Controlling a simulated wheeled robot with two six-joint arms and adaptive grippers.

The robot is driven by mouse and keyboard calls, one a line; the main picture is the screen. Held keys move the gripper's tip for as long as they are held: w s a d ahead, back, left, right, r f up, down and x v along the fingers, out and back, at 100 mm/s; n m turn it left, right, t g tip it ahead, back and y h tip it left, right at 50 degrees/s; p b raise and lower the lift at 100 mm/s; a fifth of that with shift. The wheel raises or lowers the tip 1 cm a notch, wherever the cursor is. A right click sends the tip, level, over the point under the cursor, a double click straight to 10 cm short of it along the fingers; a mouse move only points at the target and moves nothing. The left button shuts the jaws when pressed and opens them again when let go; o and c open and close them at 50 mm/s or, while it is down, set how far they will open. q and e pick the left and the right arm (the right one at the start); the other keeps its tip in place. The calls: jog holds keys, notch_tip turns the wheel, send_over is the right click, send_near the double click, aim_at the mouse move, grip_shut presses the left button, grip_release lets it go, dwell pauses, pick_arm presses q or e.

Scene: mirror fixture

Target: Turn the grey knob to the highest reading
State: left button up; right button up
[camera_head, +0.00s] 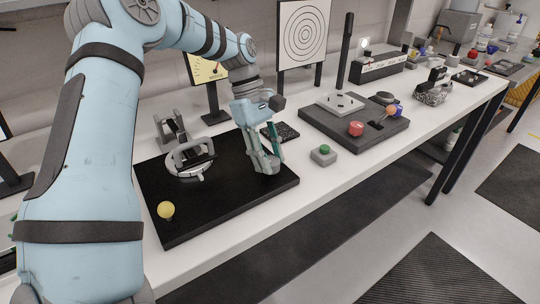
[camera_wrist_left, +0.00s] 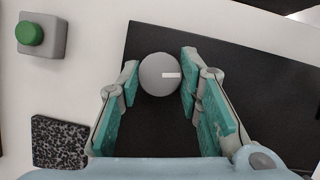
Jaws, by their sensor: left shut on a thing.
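The grey knob (camera_wrist_left: 156,76) is round with a white mark pointing right in the left wrist view. It sits on a black board (camera_head: 220,211). My left gripper (camera_head: 267,164) points down at the board's right part, its teal-padded fingers on both sides of the knob, shut on it. In the head view the fingers hide most of the knob. A gauge (camera_head: 207,71) with a yellow face and a needle stands behind the board, partly hidden by my left arm; its reading is too small to tell. My right gripper is not in view.
A mirror mount (camera_head: 190,160) and a yellow ball (camera_head: 166,210) are on the board's left part. A green-button box (camera_head: 323,155) and a speckled block (camera_head: 281,132) are close to my left gripper. A target panel (camera_head: 303,34) stands behind. A dark grey fixture plate (camera_head: 340,141) lies to the right.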

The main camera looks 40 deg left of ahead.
pick_arm(q)
jog(key=o, duration=1.1)
jog(key=shift+o, duration=0.2)
jog(key=v, duration=0.7)
jog(key=shift+r, duration=0.25)
